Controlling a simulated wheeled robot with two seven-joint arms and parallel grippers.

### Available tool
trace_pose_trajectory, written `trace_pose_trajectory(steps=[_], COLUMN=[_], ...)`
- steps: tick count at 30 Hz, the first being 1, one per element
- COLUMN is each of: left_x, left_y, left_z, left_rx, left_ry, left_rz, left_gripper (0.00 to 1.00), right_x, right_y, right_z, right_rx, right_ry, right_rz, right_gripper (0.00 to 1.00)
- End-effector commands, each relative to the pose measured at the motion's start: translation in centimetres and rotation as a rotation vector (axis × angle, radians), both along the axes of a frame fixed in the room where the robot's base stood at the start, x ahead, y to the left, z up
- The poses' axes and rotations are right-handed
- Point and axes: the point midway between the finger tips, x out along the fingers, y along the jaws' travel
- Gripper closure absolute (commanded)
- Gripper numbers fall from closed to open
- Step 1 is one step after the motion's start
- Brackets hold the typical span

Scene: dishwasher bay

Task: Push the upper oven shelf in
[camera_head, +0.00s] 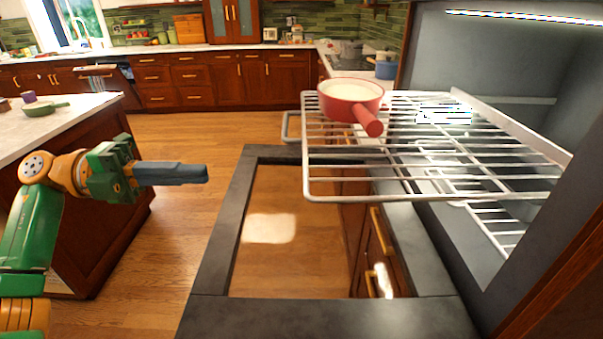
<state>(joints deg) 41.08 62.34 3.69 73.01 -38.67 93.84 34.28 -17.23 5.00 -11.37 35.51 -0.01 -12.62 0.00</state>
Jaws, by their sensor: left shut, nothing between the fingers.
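The upper oven shelf (430,168) is a silver wire rack. It sticks well out of the grey oven cavity (487,60) on the right, over the open door. A red pan (350,100) with a pale inside sits on the shelf near its far outer corner, handle toward me. My left gripper (205,173) is shut and empty. It is to the left of the shelf, pointing right, with a clear gap between its tips and the shelf's front bar. My right gripper is not in view.
The oven door (330,315), a dark frame with a glass pane, lies open below the shelf. A lower rack (497,228) shows inside the oven. A counter island (75,118) stands at the left behind my left arm. Wooden floor (205,240) is clear between them.

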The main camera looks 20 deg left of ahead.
Motion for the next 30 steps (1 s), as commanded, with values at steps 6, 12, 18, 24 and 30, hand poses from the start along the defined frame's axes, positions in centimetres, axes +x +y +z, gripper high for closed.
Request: trace_pose_trajectory(steps=[6, 12, 18, 24, 30], left_x=[1.1, 2.3, 3.3, 3.8, 3.8], left_y=[-3.9, -8.2, -11.6, -13.0, -13.0], left_z=[0.3, 0.5, 0.4, 0.0, -0.1], left_rx=[-0.005, -0.008, -0.010, -0.008, -0.008], left_ry=[0.002, 0.003, 0.001, 0.002, 0.002], left_rz=[-0.006, -0.005, -0.003, 0.000, 0.000], left_gripper=[1.00, 1.00, 1.00, 1.00, 1.00], right_x=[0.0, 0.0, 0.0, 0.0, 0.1], right_y=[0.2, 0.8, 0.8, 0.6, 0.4], right_z=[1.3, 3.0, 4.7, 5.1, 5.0], right_rx=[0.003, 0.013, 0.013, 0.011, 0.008], right_ry=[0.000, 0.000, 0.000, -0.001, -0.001], right_rz=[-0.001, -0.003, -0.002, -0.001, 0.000], right_gripper=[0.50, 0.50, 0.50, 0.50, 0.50])
